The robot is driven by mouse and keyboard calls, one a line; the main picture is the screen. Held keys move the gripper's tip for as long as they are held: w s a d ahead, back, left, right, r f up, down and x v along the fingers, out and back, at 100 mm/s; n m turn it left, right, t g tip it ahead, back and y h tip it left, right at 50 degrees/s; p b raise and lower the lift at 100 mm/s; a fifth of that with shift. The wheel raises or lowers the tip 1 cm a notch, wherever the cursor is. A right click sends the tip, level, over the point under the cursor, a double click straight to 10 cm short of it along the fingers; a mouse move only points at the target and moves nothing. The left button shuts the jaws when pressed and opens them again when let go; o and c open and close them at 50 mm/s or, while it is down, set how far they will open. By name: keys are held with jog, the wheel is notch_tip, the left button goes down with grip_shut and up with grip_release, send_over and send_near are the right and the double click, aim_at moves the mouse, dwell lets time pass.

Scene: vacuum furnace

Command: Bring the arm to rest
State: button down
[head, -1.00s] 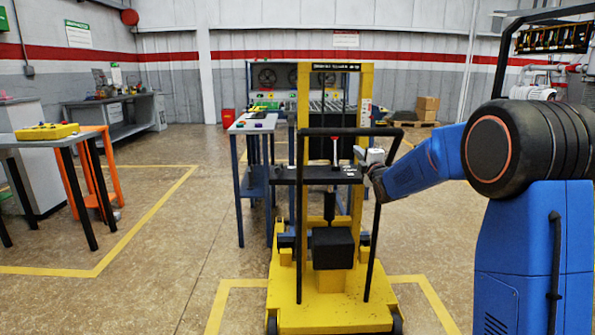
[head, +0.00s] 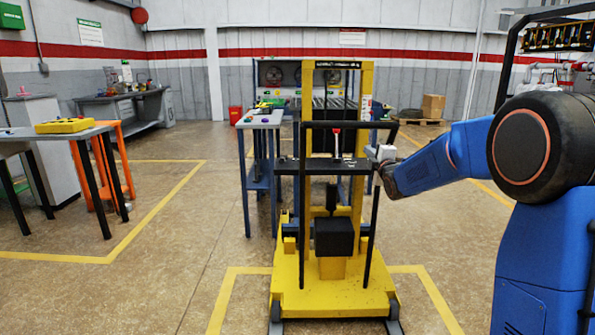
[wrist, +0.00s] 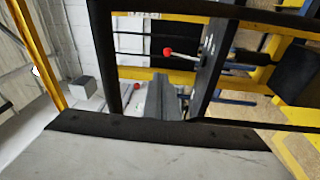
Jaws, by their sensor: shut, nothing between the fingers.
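My blue arm (head: 440,162) reaches in from the right of the head view toward a yellow lift truck. My gripper (head: 375,152) is at the right side of the truck's black handle frame (head: 304,190), close to its right upright. In that view I cannot tell whether it touches. In the wrist view my gripper's grey fingers (wrist: 165,97) are together and empty. A red-knobbed lever (head: 336,140) on the truck stands left of the gripper. It also shows in the wrist view (wrist: 168,51), beyond the fingers.
The yellow lift truck (head: 330,292) stands directly ahead. A blue table (head: 262,120) is behind it to the left. A grey-topped table (head: 30,136) with a yellow box (head: 66,126) is at the left. The floor (head: 190,240) between is open.

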jog(key=s+d+f+m+g+h, duration=0.1)
jog(key=s+f+m+g, duration=0.3)
jog(key=s, duration=1.7)
jog(key=s+d+f+m+g, duration=0.1)
jog(key=s+f+m+g, duration=0.4)
jog(key=s, duration=1.5)
jog(key=s+d+f+m+g+h, duration=0.1)
jog(key=s+f+m+g, duration=0.3)
jog(key=s, duration=1.7)
notch_tip(320, 180, down, 5)
jog(key=m, duration=0.5)
jog(key=shift+s+m+g+h, duration=0.3)
jog(key=shift+m+g, duration=0.1)
